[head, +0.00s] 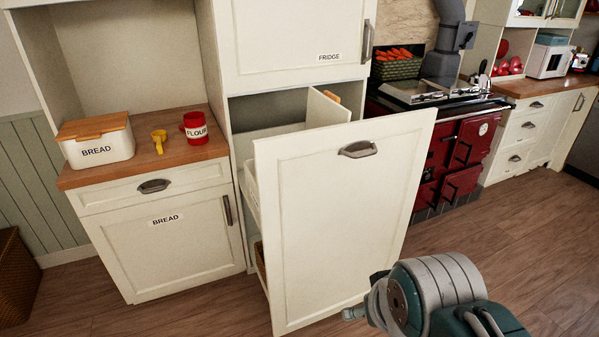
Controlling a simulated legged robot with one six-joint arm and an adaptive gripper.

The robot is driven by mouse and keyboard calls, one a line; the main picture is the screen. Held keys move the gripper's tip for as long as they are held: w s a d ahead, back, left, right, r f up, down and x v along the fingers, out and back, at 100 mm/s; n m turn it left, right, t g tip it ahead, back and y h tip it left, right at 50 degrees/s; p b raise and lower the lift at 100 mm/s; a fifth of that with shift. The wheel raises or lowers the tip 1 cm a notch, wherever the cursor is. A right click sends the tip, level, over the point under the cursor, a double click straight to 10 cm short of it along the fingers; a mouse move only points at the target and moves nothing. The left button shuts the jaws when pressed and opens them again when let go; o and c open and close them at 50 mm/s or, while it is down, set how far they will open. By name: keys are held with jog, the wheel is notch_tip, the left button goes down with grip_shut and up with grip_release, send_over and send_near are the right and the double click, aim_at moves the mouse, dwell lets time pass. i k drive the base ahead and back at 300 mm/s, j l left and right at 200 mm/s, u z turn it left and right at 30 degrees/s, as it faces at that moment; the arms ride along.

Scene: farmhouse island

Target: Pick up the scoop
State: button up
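A yellow scoop (159,138) lies on the wooden counter (190,160) at the left, between the white bread bin and the red flour tin. My arm shows at the bottom right, low in front of the open fridge unit and well away from the scoop. My gripper's fingertips cannot be made out, so I cannot tell whether it is open or shut.
The bread bin (96,146) stands left of the scoop and the flour tin (196,128) right of it. A large pull-out fridge door (340,215) juts out between my arm and the counter. The floor (540,235) at the right is clear.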

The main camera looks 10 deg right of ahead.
aim_at(159, 141)
jog(key=i+j+z, duration=0.5)
jog(key=i+j, duration=0.7)
